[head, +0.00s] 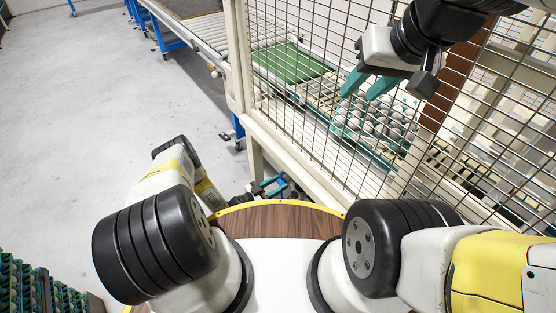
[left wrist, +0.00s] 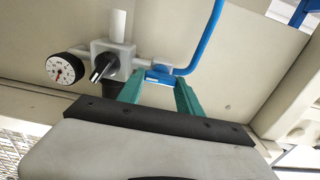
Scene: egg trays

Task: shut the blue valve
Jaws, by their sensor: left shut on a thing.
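The blue valve (left wrist: 158,75) shows in the left wrist view, at the lower end of a blue pipe beside a white fitting. My left gripper (left wrist: 160,82) has its teal fingers on either side of the valve and is shut on it; the fingers and gripper body hide part of it. In the head view my left gripper (head: 272,186) is low, beside the fence base, and the valve cannot be made out there. My right gripper (head: 360,97) is raised at the upper right of the head view, with its teal fingers apart and nothing visible between them.
A pressure gauge (left wrist: 66,69) and a white fitting (left wrist: 112,58) with a dark knob sit left of the valve. A wire fence (head: 310,70) stands before a tray of eggs (head: 345,131). Grey floor (head: 90,110) is open at left. Green trays (head: 45,285) stand at lower left.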

